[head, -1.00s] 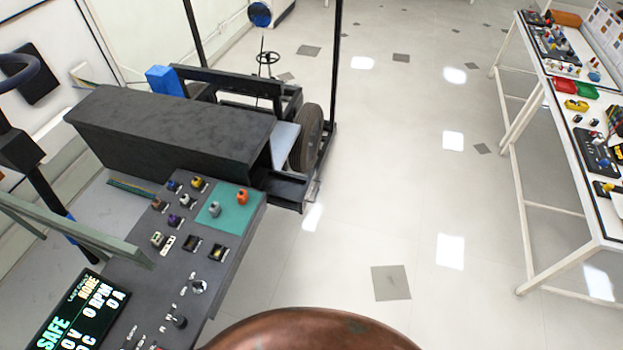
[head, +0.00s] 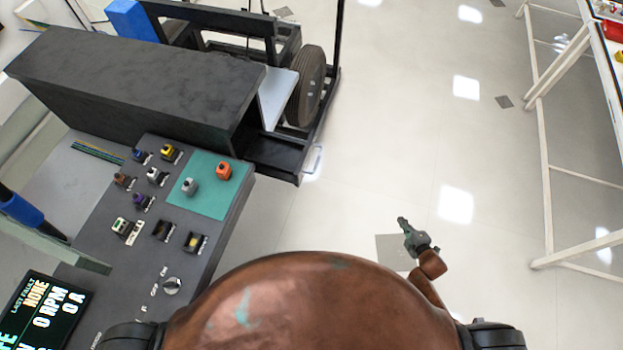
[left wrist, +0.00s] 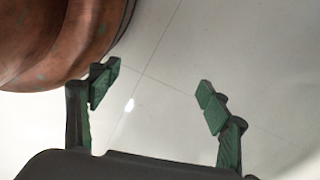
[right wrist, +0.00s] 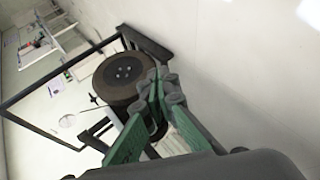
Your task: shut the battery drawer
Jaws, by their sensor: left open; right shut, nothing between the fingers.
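The chassis rig (head: 215,40) stands at the upper left of the head view, with a dark wheel (head: 306,85) on its right side. A low black tray-like part (head: 272,155) juts out below the wheel; it may be the battery drawer, but I cannot tell for sure. My right gripper (head: 404,224) is shut and empty over the floor, to the right of the rig and apart from it. In the right wrist view its fingers (right wrist: 160,90) point toward the wheel (right wrist: 124,75). My left gripper (left wrist: 157,92) is open and empty above bare floor, outside the head view.
A control console (head: 150,215) with coloured switches, a teal panel (head: 213,195) and a lit display (head: 38,315) stands at front left. A long black box (head: 130,85) lies between it and the rig. A white-framed bench (head: 545,130) stands at right. The floor between is clear.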

